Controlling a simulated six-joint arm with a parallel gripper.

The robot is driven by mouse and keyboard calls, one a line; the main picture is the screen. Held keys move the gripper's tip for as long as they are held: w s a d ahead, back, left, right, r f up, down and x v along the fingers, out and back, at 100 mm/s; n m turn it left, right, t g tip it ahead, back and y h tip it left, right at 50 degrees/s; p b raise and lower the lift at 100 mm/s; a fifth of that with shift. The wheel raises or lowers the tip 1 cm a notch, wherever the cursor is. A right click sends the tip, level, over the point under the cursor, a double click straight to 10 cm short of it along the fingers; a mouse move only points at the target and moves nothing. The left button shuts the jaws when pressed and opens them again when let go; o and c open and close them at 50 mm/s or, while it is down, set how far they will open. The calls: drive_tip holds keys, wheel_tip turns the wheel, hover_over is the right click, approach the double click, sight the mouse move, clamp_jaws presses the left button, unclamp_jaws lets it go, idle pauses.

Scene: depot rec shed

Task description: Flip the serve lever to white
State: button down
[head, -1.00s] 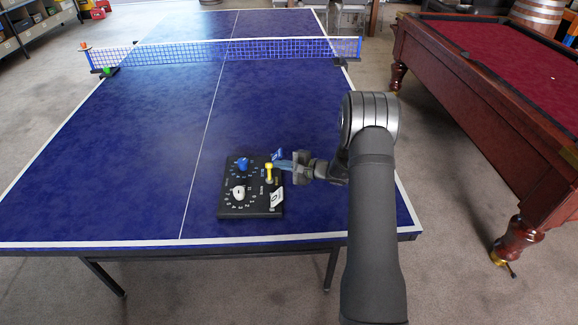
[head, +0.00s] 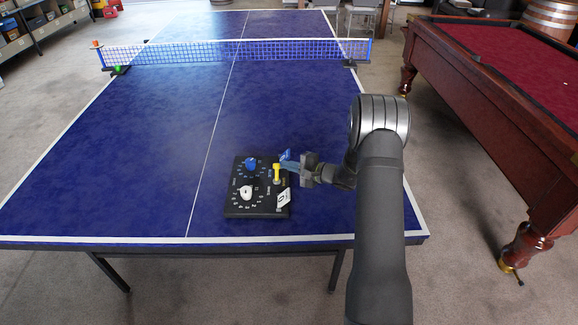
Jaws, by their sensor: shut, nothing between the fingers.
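A black control board (head: 233,208) lies on the blue table near its front edge. It carries a blue knob (head: 251,163), a white knob (head: 246,192) and a yellow-tipped lever (head: 276,172) on its right side. A blue plate (head: 285,155) stands at the lever's far end and a white plate (head: 284,197) at its near end. The lever sits nearer the blue plate. My gripper (head: 290,165) is shut and empty, just right of the lever by the blue plate. Whether its tips touch the lever I cannot tell.
A net (head: 230,51) crosses the table tennis table (head: 130,170) far off, with a small green item (head: 118,69) at its left post. A red pool table (head: 500,80) stands to the right. The table left of the board is clear.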

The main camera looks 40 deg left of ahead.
drive_tip(key=shift+s+d+n, duration=0.15)
drive_tip(key=shift+n, duration=0.15)
drive_tip(key=n+y, duration=0.1)
drive_tip(key=s+d+n+y, duration=0.1)
drive_tip(key=shift+r+n, duration=0.25)
drive_tip(key=shift+n, duration=0.05)
drive_tip(key=n, duration=0.1)
drive_tip(key=s+d+n+y, duration=0.1)
drive_tip(key=n, duration=0.1)
drive_tip(key=shift+s+g+y, duration=0.15)
drive_tip(key=shift+g+y, duration=0.15)
drive_tip(key=shift+s+d, duration=0.35)
drive_tip(key=shift+r, duration=0.35)
drive_tip(key=w+d+r, duration=0.4)
drive_tip(key=d+r, duration=0.6)
drive_tip(key=d, duration=0.1)
drive_tip(key=shift+w, duration=0.2)
